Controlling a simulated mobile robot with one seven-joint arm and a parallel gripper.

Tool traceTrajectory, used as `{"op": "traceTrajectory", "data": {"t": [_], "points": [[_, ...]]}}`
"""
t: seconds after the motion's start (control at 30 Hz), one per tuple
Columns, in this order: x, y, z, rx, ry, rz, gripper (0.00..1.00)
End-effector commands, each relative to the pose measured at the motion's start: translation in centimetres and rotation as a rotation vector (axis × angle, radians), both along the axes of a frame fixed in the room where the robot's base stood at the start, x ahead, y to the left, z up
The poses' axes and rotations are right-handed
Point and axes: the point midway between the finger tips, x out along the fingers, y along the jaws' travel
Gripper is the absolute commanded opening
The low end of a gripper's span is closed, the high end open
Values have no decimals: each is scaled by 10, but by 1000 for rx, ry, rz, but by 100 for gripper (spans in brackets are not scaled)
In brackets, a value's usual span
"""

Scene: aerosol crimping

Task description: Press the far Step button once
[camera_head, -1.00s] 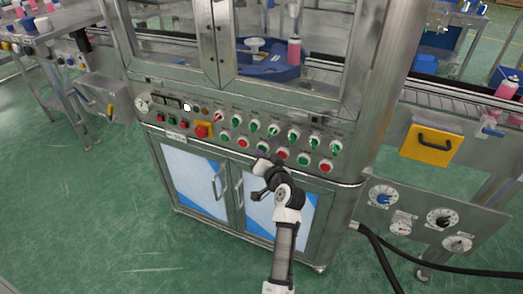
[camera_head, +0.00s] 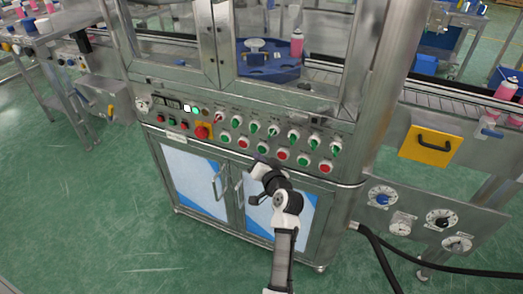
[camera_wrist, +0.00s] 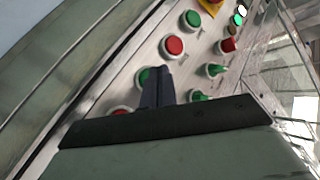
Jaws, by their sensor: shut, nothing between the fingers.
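The control panel of the steel machine carries a lower row of red and green push buttons; their labels are too small to read, so I cannot tell which is the far Step button. My gripper (camera_head: 261,159) is at this row, near its middle, with its fingers shut and empty. In the wrist view the dark fingers (camera_wrist: 154,83) partly cover a green button (camera_wrist: 143,76). I cannot tell whether they touch it. A red button (camera_wrist: 174,46) and another green button (camera_wrist: 192,19) lie beyond, and a further red button is mostly hidden below.
Selector switches (camera_head: 273,130) form a row above the buttons. A red emergency stop (camera_head: 202,132) on a yellow plate sits to the left. White (camera_head: 187,108) and green (camera_head: 195,110) lamps are lit. Cabinet doors (camera_head: 195,180) lie below, with free green floor in front.

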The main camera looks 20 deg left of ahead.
Motion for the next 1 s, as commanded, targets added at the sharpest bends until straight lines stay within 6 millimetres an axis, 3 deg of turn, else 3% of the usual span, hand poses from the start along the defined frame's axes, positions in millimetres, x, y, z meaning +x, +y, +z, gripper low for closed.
{"op": "traceTrajectory", "data": {"t": [0.17,0.63,1.0], "points": [[-4,0,0,-1,0,1,0],[-47,2,1,0,1,1,0],[-50,2,0,0,0,0,0]]}}
